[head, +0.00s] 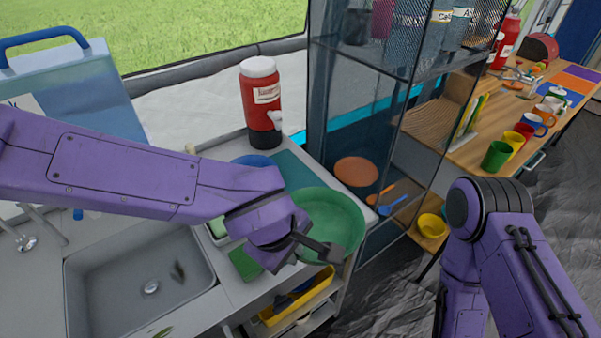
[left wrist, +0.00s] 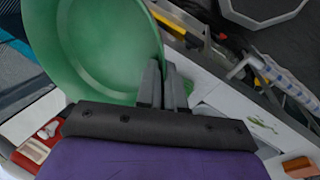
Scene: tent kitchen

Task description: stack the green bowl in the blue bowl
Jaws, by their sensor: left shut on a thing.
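The green bowl (head: 335,212) is large and tilted, over the right end of the counter. My left gripper (head: 326,251) is shut on its near rim. In the left wrist view the two fingers of the gripper (left wrist: 163,84) pinch the rim of the green bowl (left wrist: 105,45). A blue rim, which looks like the blue bowl (head: 252,160), shows on the counter behind my left forearm, which hides most of it. My right arm is at the right, but its gripper is out of view.
A red and white drink dispenser (head: 261,100) stands behind the blue bowl. A sink (head: 140,280) is at the left. A glass-sided shelf (head: 365,120) stands to the right of the counter. A yellow tray (head: 298,297) is on the shelf below.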

